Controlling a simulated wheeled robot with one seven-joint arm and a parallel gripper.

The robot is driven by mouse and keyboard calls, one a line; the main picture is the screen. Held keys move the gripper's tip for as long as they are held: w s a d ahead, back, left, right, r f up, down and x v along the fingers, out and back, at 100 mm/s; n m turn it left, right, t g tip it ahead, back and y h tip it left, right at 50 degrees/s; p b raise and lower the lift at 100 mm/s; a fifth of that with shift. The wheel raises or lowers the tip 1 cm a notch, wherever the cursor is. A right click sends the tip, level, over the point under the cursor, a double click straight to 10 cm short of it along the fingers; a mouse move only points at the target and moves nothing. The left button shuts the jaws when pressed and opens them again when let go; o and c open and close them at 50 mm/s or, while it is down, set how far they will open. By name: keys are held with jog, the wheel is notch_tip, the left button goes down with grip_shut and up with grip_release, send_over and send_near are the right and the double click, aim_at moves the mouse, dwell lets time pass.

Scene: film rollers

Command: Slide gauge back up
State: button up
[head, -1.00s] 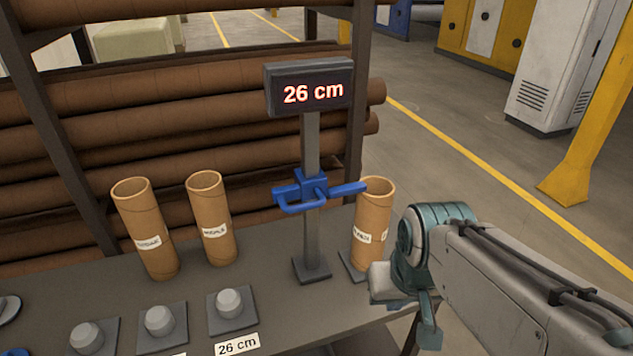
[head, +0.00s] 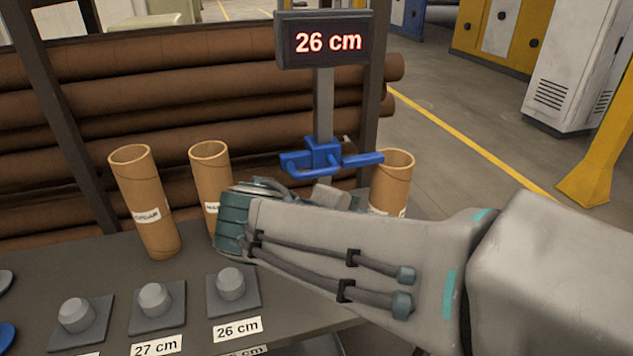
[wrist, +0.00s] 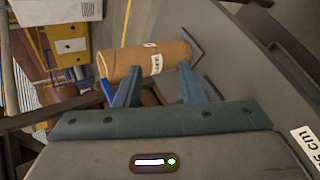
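The blue gauge slider (head: 323,156) with its handle sits on an upright grey post (head: 323,105). The display (head: 325,40) above it reads 26 cm. A cardboard tube (head: 392,178) stands at the slider's right arm; it shows in the wrist view (wrist: 150,60), lying across the picture. My gripper (wrist: 159,68) is open in the wrist view, its two fingers apart and pointing at the tube. I cannot tell whether they touch it. A bit of blue, likely the slider, shows beside the left finger. In the head view my arm hides the fingers and the post's base.
Two more tubes (head: 145,200) (head: 210,178) stand on the grey table (head: 60,260) to the left. Several grey knobs on square plates, one a knob (head: 231,284) above a 26 cm label (head: 238,329), line the front. A rack of long brown rolls (head: 160,70) stands behind.

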aim_at(313, 175)
jog(key=w+a+r+n+t+b, duration=0.1)
jog(key=a+r+n+t+b, duration=0.25)
jog(key=a+t, duration=0.65)
jog(key=w+d+g, duration=0.1)
jog(key=w, duration=0.3)
jog(key=w+d+g+p, duration=0.1)
jog(key=w+d, duration=0.1)
jog(key=w, duration=0.2)
jog(key=w+d+f+g, duration=0.1)
jog(key=w, duration=0.3)
jog(key=shift+d, duration=0.15)
jog(key=shift+s, duration=0.1)
grip_shut()
